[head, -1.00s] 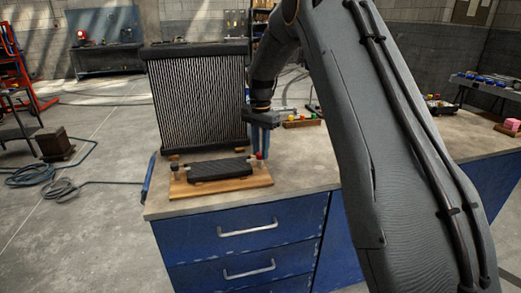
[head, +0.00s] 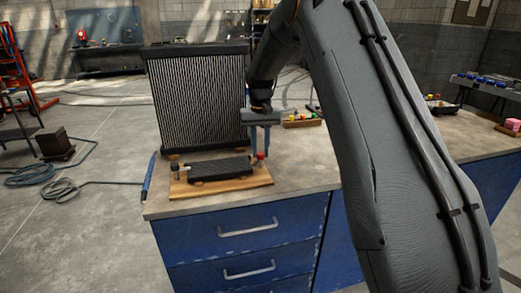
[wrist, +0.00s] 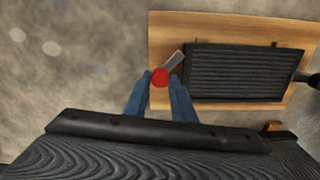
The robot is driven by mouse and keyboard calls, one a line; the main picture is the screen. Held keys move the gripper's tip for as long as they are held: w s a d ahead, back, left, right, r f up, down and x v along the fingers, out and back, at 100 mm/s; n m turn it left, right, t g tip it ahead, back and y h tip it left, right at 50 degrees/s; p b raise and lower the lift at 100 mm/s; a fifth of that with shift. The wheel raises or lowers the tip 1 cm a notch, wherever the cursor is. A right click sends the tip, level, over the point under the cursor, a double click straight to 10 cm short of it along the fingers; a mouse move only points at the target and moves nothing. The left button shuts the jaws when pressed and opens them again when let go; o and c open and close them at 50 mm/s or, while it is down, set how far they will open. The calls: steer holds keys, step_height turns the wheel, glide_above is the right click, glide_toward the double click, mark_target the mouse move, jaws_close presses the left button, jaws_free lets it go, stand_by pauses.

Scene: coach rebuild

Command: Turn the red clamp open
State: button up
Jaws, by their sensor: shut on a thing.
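The red clamp (head: 261,155) is at the right end of the wooden board (head: 225,184), beside a dark ribbed block (head: 220,169). In the wrist view the clamp (wrist: 159,77) shows as a round red knob with a short grey metal lever (wrist: 173,61) slanting up and right toward the block's corner. My gripper (head: 266,156) points down over the clamp. Its two blue fingers (wrist: 160,88) are on either side of the red knob and shut on it. The fingers hide part of the clamp's sides.
A tall finned radiator (head: 198,100) stands close behind the board, left of my gripper. A second, dark clamp (head: 175,172) is at the board's left end. A tray of small coloured parts (head: 302,120) lies farther back. The worktop right of the board is clear.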

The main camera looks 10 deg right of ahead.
mark_target(260, 153)
steer(key=n, duration=0.3)
steer(key=shift+r+n, duration=0.1)
steer(key=shift+n, duration=0.3)
steer(key=shift+w+a+n, duration=0.1)
steer(key=shift+n, duration=1.7)
steer(key=o, duration=1.1)
steer(key=shift+c, duration=0.2)
step_height(260, 153, up, 8)
steer(key=shift+f+b, duration=0.1)
steer(key=shift+b, duration=1)
